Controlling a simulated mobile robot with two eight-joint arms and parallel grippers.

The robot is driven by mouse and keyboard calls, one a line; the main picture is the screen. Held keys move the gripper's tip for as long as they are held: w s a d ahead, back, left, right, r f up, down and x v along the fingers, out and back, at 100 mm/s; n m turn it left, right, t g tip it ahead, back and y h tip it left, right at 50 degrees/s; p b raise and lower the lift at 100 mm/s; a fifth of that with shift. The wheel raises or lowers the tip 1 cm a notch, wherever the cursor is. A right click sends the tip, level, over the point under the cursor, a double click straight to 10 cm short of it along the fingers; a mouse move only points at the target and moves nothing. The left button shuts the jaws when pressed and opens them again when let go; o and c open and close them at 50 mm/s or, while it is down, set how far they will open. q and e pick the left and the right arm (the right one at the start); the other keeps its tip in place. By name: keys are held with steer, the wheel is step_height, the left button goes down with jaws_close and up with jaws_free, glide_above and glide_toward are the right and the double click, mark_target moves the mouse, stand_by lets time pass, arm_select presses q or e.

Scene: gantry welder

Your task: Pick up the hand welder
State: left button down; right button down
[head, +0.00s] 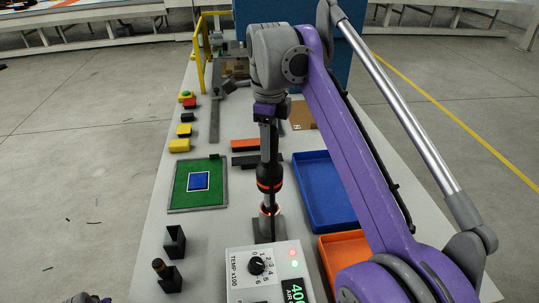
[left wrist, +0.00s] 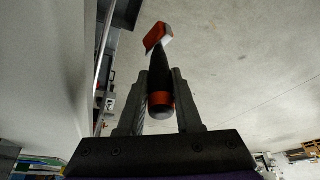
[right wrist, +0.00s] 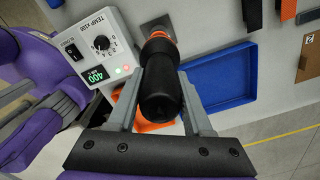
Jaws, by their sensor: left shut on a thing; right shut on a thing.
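The hand welder (head: 269,178) is a black cylinder with orange rings. It stands upright with its lower end at a small dark stand (head: 269,229) behind the control box. My right gripper (head: 268,160) reaches down from above and is shut on its upper body. In the right wrist view the black body (right wrist: 160,95) lies between the two fingers, with the orange ring beyond. In the left wrist view my left gripper (left wrist: 160,85) is shut on a black-handled tool (left wrist: 159,68) with an orange collar and a red and white head.
A control box (head: 262,272) with a dial stands in front of the welder. A blue tray (head: 325,190) and an orange tray (head: 345,255) lie to its right. A green mat (head: 180,195) and two dark holders (head: 174,242) lie left. Small blocks line the left edge.

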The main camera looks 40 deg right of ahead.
steer(key=shift+r, duration=1.45)
steer(key=w+a, duration=0.4)
steer(key=a, duration=0.4)
steer(key=w+a, duration=0.4)
steer(key=a, duration=0.3)
steer(key=shift+w+a, duration=0.35)
steer(key=shift+a, duration=0.05)
steer(key=shift+s+f, duration=0.1)
